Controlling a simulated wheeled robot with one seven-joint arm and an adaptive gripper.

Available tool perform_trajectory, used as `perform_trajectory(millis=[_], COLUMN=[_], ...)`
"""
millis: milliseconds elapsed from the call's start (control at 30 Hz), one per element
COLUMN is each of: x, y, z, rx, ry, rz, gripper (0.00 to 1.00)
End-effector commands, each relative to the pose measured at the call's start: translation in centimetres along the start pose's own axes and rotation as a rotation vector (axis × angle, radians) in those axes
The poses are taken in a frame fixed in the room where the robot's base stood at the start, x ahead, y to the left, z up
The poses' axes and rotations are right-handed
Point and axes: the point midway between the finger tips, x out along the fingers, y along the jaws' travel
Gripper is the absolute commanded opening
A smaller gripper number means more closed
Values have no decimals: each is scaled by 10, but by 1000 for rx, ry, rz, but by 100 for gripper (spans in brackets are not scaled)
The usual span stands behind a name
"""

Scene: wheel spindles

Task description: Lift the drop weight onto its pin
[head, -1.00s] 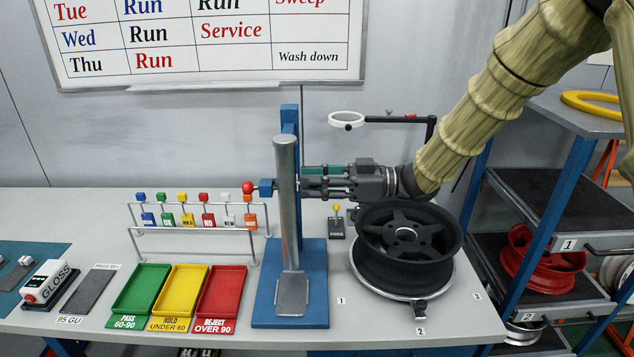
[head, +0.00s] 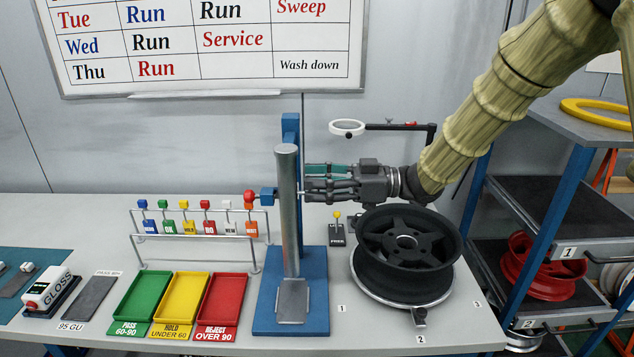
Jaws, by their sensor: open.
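The drop-weight tester has a tall upright grey metal cylinder (head: 287,215) in front of a blue post on a blue base (head: 312,300). A blue block (head: 268,196) with a red knob (head: 249,196) juts out on the left of the cylinder's upper part. My gripper (head: 308,184) is level with that block, on the cylinder's right side, with its fingers pointing left. It is open. A small pale pin-like part (head: 302,192) shows by the fingertips. I cannot tell whether the fingers touch it, and the cylinder hides what lies behind it.
A black wheel (head: 407,245) sits on a round stand below my arm. Left are green (head: 140,303), yellow and red trays, and a rack (head: 195,245) of coloured tags. A ring magnifier (head: 347,127) on an arm stands behind my gripper. Shelves (head: 560,190) stand right.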

Motion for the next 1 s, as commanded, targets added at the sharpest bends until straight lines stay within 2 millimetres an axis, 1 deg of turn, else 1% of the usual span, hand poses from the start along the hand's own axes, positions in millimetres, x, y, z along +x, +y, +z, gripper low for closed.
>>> perform_trajectory(millis=[167, 400, 600, 700, 800, 1000], x=[-25, -70, -99, -108, -113, -115], y=[1, 1, 1, 1, 0, 0], z=[0, 0, 0, 0, 0, 0], rx=[0, -1, -1, -1, 0, 0], ry=[1, 1, 1, 1, 1, 1], rz=[2, 3, 2, 1, 1, 1], gripper=[46, 46, 46, 46, 46, 46])
